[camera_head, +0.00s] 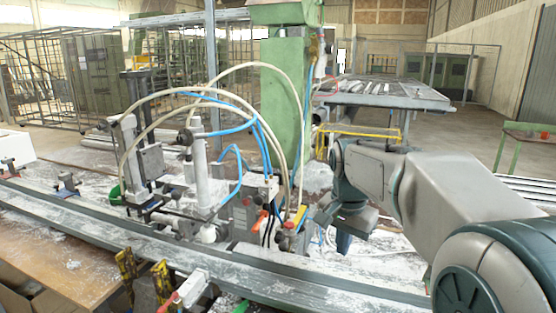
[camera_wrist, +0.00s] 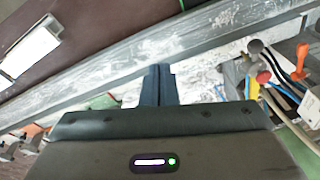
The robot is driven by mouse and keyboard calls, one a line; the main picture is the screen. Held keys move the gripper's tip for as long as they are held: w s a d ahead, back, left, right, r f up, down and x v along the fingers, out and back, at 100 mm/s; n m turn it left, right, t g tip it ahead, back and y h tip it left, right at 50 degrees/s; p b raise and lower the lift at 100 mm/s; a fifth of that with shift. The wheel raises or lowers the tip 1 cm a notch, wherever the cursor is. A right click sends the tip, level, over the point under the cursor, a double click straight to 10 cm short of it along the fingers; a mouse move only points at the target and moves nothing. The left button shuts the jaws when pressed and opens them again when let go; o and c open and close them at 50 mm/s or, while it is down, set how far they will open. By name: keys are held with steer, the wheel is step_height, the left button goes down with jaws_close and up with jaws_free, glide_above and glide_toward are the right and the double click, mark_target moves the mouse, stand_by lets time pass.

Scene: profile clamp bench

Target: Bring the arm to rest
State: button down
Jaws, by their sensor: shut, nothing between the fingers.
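My gripper (camera_wrist: 159,72) shows in the wrist view with its two dark fingers side by side and touching, nothing between them. Its fingertips point toward a long grey metal rail (camera_wrist: 110,62) dusted with white. In the head view my arm (camera_head: 385,180) reaches in from the lower right, bent down at the wrist beside the clamp machine (camera_head: 285,100). The fingertips are hard to make out there, among hoses and fittings.
Cream and blue hoses (camera_head: 262,66) loop over the clamp cylinders (camera_head: 200,165). An orange-handled lever (camera_wrist: 301,62) and fittings stand right of my gripper in the wrist view. A long rail (camera_head: 130,240) crosses the front. A roller table (camera_head: 385,92) stands behind; open floor lies at the back right.

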steer(key=s+f+n, duration=0.4)
steer(key=s, duration=0.6)
steer(key=s+d+f+n+t, duration=0.1)
steer(key=s+f+n, duration=0.3)
steer(key=s, duration=0.6)
steer(key=shift+t, duration=0.3)
